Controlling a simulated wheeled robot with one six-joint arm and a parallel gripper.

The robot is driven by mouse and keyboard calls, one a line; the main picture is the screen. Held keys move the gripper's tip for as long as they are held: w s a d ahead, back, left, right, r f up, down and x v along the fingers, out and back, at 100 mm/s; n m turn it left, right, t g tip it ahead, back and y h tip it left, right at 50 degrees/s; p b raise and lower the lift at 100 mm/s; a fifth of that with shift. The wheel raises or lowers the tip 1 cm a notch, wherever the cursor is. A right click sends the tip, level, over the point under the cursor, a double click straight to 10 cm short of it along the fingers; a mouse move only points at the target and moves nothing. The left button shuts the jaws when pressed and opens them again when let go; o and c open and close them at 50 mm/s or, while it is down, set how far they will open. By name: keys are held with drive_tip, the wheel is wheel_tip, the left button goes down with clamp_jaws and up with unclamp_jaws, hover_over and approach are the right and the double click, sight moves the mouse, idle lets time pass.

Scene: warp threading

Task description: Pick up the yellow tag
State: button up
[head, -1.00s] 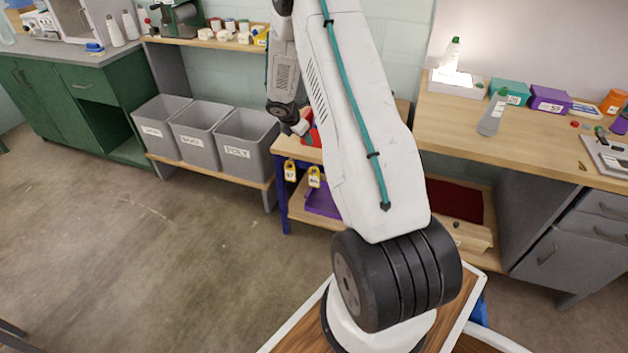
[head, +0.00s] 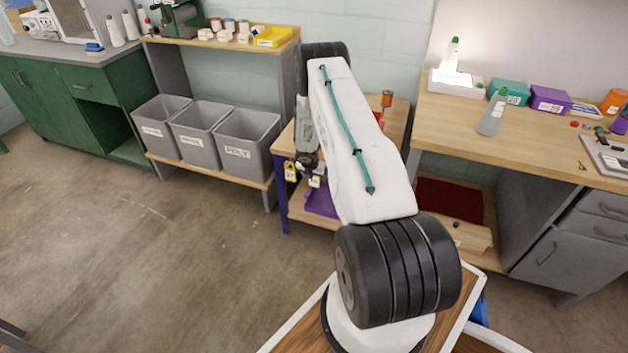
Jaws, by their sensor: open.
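A yellow tag (head: 290,172) with dark print hangs on the front edge of the small wooden table. A second yellow tag hung just right of it in the earlier view; now my gripper (head: 316,176) is in front of that spot and mostly hides it. My gripper is small in the picture, pointing down at the table's front edge. It is open, and I cannot tell whether the second tag lies between its fingers or touches them.
The small table (head: 284,144) has a purple tray (head: 322,202) on its lower shelf and an orange-topped item (head: 387,98) on top. Grey bins (head: 246,142) stand to the left, a wooden workbench (head: 450,118) to the right. The floor in front is clear.

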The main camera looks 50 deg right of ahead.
drive_tip(key=shift+w+d+f, duration=0.1)
drive_tip(key=shift+d+f, duration=0.05)
drive_tip(key=shift+f, duration=0.3)
drive_tip(key=c, duration=1)
drive_tip(key=shift+c, duration=0.3)
drive_tip(key=shift+r, duration=0.1)
